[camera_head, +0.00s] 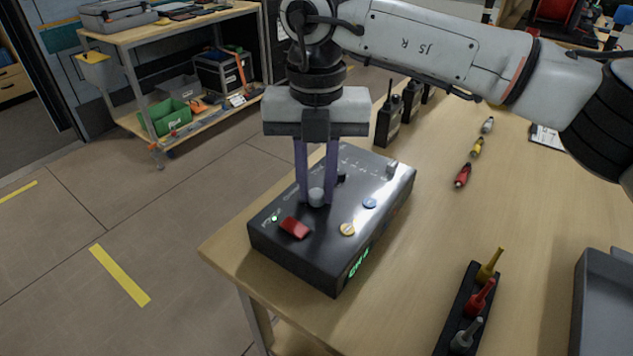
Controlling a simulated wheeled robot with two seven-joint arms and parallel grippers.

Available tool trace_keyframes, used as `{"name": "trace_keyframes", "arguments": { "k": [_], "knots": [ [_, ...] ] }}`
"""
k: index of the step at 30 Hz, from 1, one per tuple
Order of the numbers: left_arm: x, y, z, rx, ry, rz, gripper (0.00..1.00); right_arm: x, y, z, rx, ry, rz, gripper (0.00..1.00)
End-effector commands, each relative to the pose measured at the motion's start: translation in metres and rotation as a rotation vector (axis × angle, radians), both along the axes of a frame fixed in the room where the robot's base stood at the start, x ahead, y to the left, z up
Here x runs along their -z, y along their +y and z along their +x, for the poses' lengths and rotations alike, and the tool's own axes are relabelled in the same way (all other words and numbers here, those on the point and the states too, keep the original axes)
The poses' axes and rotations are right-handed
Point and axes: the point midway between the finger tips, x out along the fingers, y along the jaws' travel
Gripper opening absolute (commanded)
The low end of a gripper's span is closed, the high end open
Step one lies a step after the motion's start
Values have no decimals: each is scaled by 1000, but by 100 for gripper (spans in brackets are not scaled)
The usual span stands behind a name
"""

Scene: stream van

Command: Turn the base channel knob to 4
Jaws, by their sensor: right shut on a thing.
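The base (290,256) is a black box at the near left corner of the wooden table. My right gripper (317,199) comes down from above, its two purple fingers shut on a small grey knob (317,197) on the box's top. The fingers partly hide the knob and the markings around it, so its setting cannot be read. A green display (358,264) on the box's front shows "CH" and a digit too small to read surely. My left gripper is not in view.
The box top also has a red switch (294,228), a yellow button (347,229), a blue button (369,203) and another grey knob (391,167). Radios (388,122) stand behind. A black strip with coloured antennas (466,310) and a grey tray (600,310) lie to the right.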

Motion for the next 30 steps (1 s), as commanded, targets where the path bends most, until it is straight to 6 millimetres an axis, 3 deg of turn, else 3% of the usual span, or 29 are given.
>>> {"name": "trace_keyframes", "arguments": {
  "k": [13, 14, 16, 26, 30],
  "knots": [
    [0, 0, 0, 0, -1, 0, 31, -1, 0, 1, 11, -2, 1, 0],
    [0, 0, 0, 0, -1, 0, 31, -1, 0, 1, 11, -2, 1, 25],
    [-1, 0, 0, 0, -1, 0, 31, -1, 0, 1, 11, -2, 1, 37],
    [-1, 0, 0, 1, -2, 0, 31, -2, 0, 0, 9, -1, 1, 39],
    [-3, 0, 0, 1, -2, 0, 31, -17, 0, 1, 10, -2, 2, 39]
  ]
}}
